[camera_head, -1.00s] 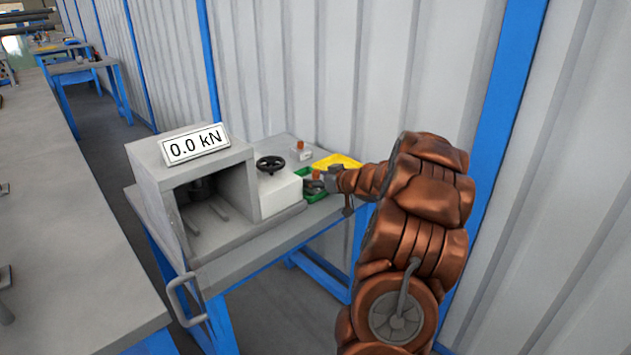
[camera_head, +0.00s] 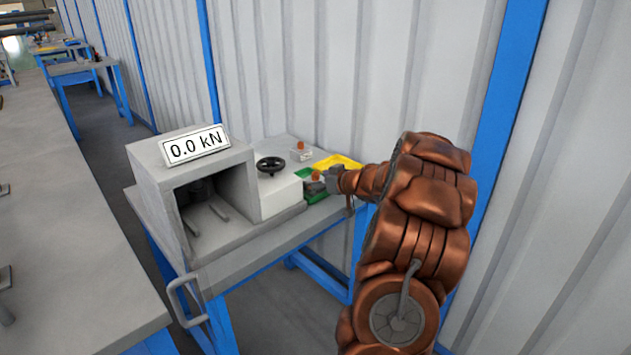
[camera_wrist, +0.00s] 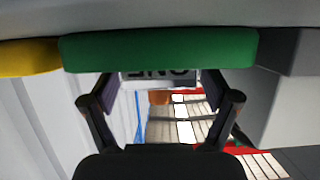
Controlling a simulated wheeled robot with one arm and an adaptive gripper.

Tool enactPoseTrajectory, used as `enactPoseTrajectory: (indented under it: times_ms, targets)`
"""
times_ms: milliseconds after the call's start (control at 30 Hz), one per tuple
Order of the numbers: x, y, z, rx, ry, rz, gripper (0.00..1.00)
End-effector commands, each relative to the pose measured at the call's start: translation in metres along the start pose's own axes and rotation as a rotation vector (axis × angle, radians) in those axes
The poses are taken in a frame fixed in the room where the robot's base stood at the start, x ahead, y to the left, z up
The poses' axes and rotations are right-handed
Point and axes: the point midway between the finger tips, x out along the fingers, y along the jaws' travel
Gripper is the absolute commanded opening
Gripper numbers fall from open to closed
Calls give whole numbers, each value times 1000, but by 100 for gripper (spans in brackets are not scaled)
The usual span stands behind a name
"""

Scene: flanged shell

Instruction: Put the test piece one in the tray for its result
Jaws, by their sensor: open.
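The test piece one (camera_wrist: 160,76), a grey block with an upside-down "ONE" label and an orange top, shows in the wrist view between my open fingers. The green tray's (camera_wrist: 160,48) wall hides part of it. In the head view the green tray (camera_head: 317,196) lies right of the white box, with the grey piece and its orange top (camera_head: 316,175) at it. My gripper (camera_head: 328,182) is open at that tray's right side; in the wrist view its two fingers (camera_wrist: 160,88) stand apart. No grip on the piece shows.
A yellow tray (camera_head: 338,162) lies just behind the green one. A clear piece with an orange top (camera_head: 300,146) stands further back. The press (camera_head: 190,165) reads 0.0 kN; a black handwheel (camera_head: 270,164) sits on the white box. A corrugated wall rises close behind.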

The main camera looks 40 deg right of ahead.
Motion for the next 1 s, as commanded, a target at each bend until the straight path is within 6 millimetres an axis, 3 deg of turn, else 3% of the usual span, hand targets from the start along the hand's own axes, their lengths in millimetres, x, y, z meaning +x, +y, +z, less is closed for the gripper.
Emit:
enactPoseTrajectory:
  times_ms: [600,800,1000]
  targets:
    - [-89,1,-1,0,0,3,87]
    - [-108,1,0,2,-1,4,87]
    - [-115,0,0,2,0,1,87]
